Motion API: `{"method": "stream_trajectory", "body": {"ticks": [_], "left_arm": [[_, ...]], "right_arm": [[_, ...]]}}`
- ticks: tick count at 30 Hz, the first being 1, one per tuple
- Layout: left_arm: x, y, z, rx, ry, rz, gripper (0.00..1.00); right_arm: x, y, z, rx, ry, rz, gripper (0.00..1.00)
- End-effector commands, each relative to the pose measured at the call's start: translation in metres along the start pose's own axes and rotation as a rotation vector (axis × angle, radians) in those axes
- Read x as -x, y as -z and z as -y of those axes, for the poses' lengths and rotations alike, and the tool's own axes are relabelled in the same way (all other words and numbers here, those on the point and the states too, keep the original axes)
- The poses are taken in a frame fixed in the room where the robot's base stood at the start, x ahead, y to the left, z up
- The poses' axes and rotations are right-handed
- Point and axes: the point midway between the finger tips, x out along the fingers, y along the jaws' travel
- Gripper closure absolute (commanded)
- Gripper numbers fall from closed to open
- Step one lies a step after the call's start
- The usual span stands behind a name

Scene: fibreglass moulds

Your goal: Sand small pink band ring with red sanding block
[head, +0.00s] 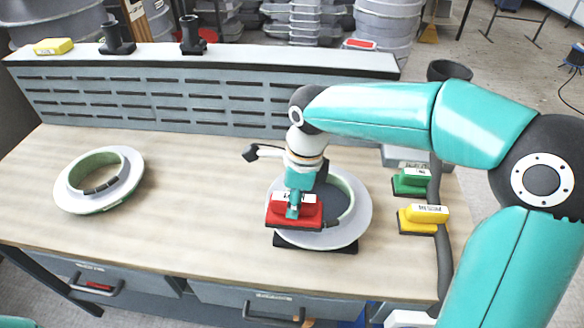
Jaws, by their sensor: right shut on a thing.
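My right gripper (293,200) is shut on the red sanding block (308,214). The block is over the near left part of the flange of a round mould ring (358,213) on the workbench. I cannot tell if it touches the flange. This ring has a pale grey flange and a greenish inner wall, and sits on a dark base (330,248). A second ring (135,187), pale with a green band and dark grey pieces inside, lies on the left of the bench. I make out no pink band on either ring. My left gripper is not in view.
A green block (411,182) and a yellow block (423,219) lie on the right of the bench (205,200). A slotted back panel (190,100) carries another yellow block (54,46) and dark fittings. The bench between the rings is clear.

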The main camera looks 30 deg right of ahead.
Motion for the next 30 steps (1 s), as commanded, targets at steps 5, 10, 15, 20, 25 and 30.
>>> {"method": "stream_trajectory", "body": {"ticks": [5,10,15,20,25,30], "left_arm": [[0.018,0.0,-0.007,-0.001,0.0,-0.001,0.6],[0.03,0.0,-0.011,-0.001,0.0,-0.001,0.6],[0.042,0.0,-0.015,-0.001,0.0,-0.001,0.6],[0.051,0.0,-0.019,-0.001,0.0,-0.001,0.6],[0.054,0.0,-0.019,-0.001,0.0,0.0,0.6],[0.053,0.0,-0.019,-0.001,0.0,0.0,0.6]], "right_arm": [[0.03,-0.005,0.0,0.003,0.003,0.004,1.0],[0.045,-0.007,0.0,0.004,0.003,0.004,1.0],[0.061,-0.009,0.001,0.004,0.004,0.005,1.0],[0.073,-0.01,0.001,0.004,0.004,0.005,1.0],[0.076,-0.011,0.0,0.003,0.003,0.005,1.0],[0.075,-0.01,0.001,0.003,0.004,0.005,1.0]]}}
